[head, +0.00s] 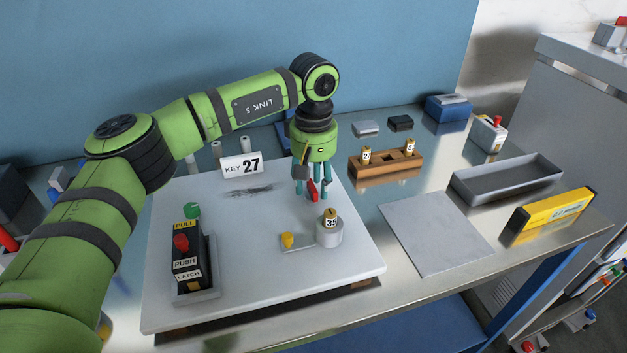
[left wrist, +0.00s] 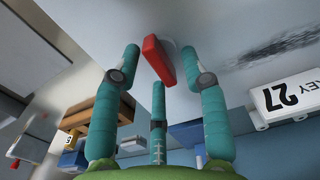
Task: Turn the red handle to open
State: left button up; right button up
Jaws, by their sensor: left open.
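The red handle (head: 313,189) stands on the pale board (head: 260,200), below and between the fingers of my left gripper (head: 308,190). In the left wrist view the red handle (left wrist: 159,60) is a red bar lying between the fingertips of the left gripper (left wrist: 160,75). The fingers are spread, and I see a gap on both sides of the handle. Whether a finger touches it I cannot tell. The handle's base is mostly hidden behind the gripper and the handle itself. My right gripper is not in view.
A "KEY 27" sign (head: 242,165) stands left of the gripper. A push-pull latch box (head: 187,258) is at the board's front left. A grey cylinder with key 35 (head: 329,233) stands close in front. A wooden key holder (head: 386,167) and grey tray (head: 507,178) lie right.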

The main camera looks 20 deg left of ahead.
aim_at(313, 183)
pick_arm(q)
notch_tip(313, 183, up, 12)
dwell(0.4)
